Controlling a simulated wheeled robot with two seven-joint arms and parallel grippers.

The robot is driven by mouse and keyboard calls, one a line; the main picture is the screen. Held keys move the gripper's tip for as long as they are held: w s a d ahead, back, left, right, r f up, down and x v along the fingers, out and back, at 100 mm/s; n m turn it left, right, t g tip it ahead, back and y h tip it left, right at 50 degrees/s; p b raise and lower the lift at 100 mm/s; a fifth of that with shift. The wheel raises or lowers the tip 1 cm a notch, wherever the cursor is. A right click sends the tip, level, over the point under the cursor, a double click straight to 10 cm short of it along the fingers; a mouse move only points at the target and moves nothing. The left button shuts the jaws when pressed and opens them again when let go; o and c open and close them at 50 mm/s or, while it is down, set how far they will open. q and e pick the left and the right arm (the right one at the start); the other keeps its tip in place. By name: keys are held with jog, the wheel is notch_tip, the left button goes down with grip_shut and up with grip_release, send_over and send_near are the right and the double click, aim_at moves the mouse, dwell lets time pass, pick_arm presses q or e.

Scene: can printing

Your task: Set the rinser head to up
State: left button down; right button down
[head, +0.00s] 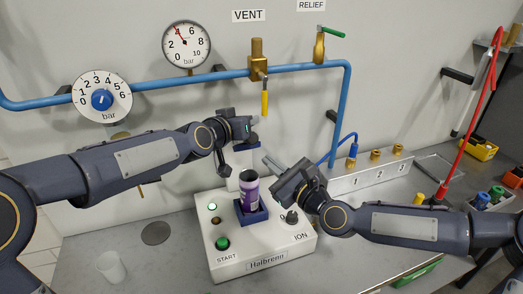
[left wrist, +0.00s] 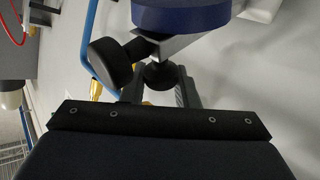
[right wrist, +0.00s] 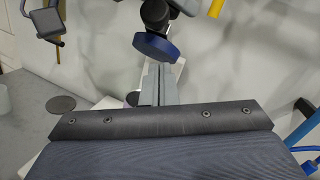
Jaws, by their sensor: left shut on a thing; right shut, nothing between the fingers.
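The white Halbrenn machine (head: 262,252) stands on the bench with a purple can (head: 249,190) upright in its blue holder (head: 251,217). Behind the can, the rinser head (head: 249,142) is partly hidden by my left gripper. Its blue disc shows in the left wrist view (left wrist: 195,14) and, slightly tilted, in the right wrist view (right wrist: 156,48). My left gripper (head: 254,123) is shut on a small black knob (left wrist: 161,75) beside the blue disc. My right gripper (head: 269,162) is shut and empty, in front of the rinser head and above the can; its fingers (right wrist: 157,85) meet.
A blue pipe (head: 205,77) with gauges and valves crosses the wall behind; a yellow lever (head: 265,103) hangs near my left gripper. A clear cup (head: 111,267) stands at front left. A white rail with brass fittings (head: 375,155) lies behind my right arm.

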pick_arm(q)
jog(key=shift+w+a+f, duration=0.1)
jog(key=shift+a+f, duration=0.1)
jog(key=shift+f, duration=0.05)
pick_arm(e)
jog(key=shift+w+a+r, duration=0.4)
jog(key=shift+a+r, duration=0.3)
jog(key=shift+w+a+r, duration=0.4)
jog(key=shift+a+r, duration=0.3)
jog(key=shift+r, duration=0.1)
